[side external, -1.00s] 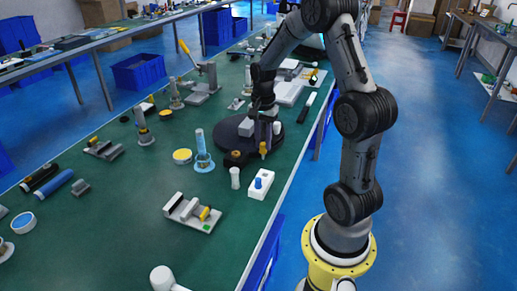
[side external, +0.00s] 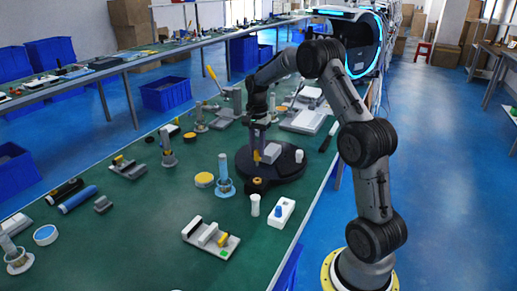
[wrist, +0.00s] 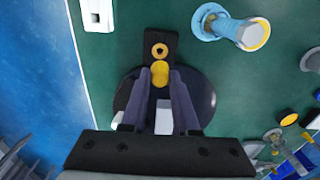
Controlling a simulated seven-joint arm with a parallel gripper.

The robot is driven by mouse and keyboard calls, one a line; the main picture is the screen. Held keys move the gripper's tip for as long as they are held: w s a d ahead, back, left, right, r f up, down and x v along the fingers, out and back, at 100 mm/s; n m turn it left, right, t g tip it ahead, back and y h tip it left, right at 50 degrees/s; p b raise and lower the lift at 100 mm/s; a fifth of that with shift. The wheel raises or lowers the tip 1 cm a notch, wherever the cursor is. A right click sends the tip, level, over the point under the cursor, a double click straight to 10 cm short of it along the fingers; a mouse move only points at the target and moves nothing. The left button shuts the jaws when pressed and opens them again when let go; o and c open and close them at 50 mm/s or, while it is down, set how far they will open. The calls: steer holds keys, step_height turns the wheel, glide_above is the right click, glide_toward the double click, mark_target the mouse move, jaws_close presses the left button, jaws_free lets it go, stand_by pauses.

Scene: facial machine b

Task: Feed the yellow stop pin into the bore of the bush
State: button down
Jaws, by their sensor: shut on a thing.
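My gripper (wrist: 161,82) is shut on the yellow stop pin (wrist: 160,70), which shows between its two fingertips. In the side external view the pin (side external: 256,157) hangs roughly upright below my gripper (side external: 259,146). The bush (wrist: 160,50) is a yellow-orange ring with a dark open bore, set on a black arm that sticks out from a round dark base. In the side external view the bush (side external: 258,181) is below the pin, with a gap between them. In the wrist view the pin's head lies just short of the ring; its lower tip is hidden.
The round dark base (side external: 293,173) carries a grey block (side external: 270,152) and a small white piece (side external: 299,156). A blue cylinder on a flanged stand (side external: 225,185), a white cylinder (side external: 255,205) and a white block with a blue peg (side external: 281,213) stand near the bush.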

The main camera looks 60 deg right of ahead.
mark_target(257, 164)
steer(key=shift+f, duration=0.1)
steer(key=shift+f, duration=4)
steer(key=shift+f, duration=0.3)
steer(key=c, duration=0.6)
jaws_free()
